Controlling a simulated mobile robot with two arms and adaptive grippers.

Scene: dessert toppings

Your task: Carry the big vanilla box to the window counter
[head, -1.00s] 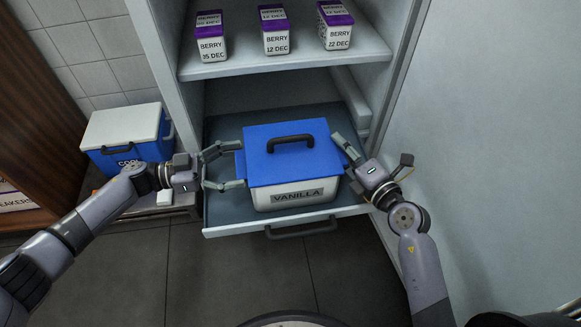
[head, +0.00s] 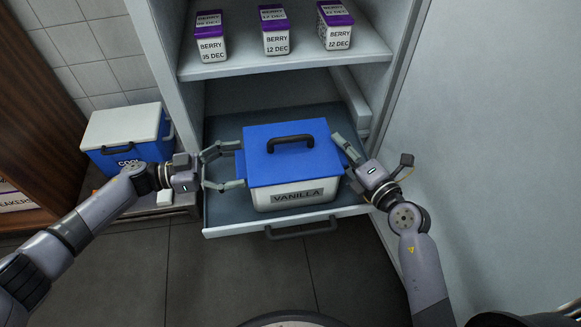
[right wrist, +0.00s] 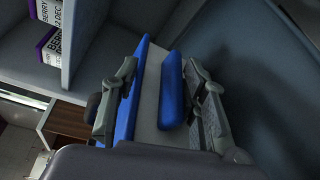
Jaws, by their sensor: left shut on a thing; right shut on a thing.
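The big vanilla box (head: 295,164) has a blue lid, a dark top handle and a white body with a VANILLA label. It sits upright in the pulled-out drawer (head: 222,217) at the bottom of the cabinet. My left gripper (head: 236,165) is shut on the blue side grip at the box's left. My right gripper (head: 346,156) is at the box's right side. In the right wrist view, the fingers of my right gripper (right wrist: 163,92) close around the blue side grip of the vanilla box (right wrist: 147,97). The window counter cannot be made out.
Several purple-lidded berry tubs (head: 276,37) stand on the shelf (head: 290,60) above the drawer. A blue cooler box with a white lid (head: 122,130) stands left of the cabinet. Dark floor tiles in front are clear.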

